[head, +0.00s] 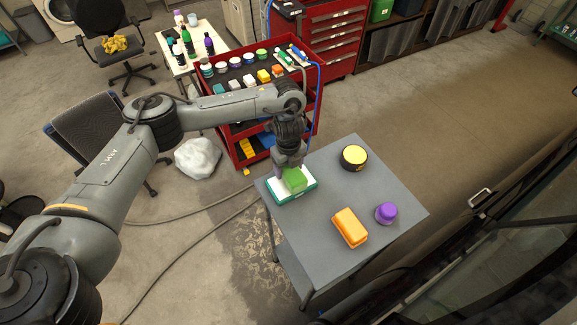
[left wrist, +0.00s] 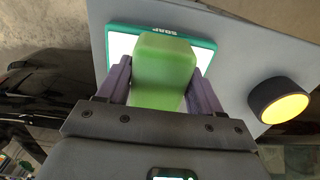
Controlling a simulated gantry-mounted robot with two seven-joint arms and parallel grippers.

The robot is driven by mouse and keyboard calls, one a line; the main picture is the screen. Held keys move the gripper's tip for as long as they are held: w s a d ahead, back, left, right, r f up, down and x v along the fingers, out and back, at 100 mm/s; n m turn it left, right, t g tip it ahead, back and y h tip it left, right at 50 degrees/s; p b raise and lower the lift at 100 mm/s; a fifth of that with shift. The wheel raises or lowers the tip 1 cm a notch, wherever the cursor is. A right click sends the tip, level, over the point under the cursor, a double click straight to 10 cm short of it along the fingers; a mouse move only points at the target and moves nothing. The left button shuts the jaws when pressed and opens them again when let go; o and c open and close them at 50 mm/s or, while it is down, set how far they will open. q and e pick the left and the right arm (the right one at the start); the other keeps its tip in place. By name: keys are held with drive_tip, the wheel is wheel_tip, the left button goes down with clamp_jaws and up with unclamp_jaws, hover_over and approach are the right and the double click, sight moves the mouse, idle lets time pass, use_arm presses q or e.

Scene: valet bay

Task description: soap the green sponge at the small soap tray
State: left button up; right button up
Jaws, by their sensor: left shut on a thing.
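The green sponge (head: 295,181) is between the fingers of my left gripper (head: 289,172), which is shut on it. In the left wrist view the sponge (left wrist: 163,72) fills the space between the two purple-grey fingers (left wrist: 160,85). The small soap tray (head: 309,186) is white with a teal rim and lies at the left corner of the grey table. The sponge is over the tray; I cannot tell whether it touches the white surface. In the left wrist view the tray (left wrist: 205,44) shows behind the sponge, with "SOAP" on its rim. My right gripper is not in view.
On the grey table (head: 318,225) are a round black pot with a yellow top (head: 354,157), an orange sponge-like block (head: 349,227) and a purple round item (head: 386,213). A red cart (head: 318,104) with bottles stands behind. A dark car (head: 480,235) is at the right.

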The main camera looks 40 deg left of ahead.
sight(288, 166)
use_arm(q)
drive_tip(key=shift+f, duration=0.4)
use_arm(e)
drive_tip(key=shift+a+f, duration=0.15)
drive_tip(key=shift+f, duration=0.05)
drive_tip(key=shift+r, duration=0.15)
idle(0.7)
use_arm(q)
drive_tip(key=shift+f, duration=0.1)
idle(0.6)
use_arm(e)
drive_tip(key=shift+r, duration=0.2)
use_arm(q)
wheel_tip(288, 166, up, 5)
drive_tip(key=p, duration=0.4)
drive_tip(key=shift+f, duration=0.2)
wheel_tip(288, 166, up, 3)
drive_tip(key=p, duration=0.3)
drive_tip(key=shift+f, duration=0.2)
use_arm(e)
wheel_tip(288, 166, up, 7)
use_arm(q)
drive_tip(key=shift+w, duration=0.1)
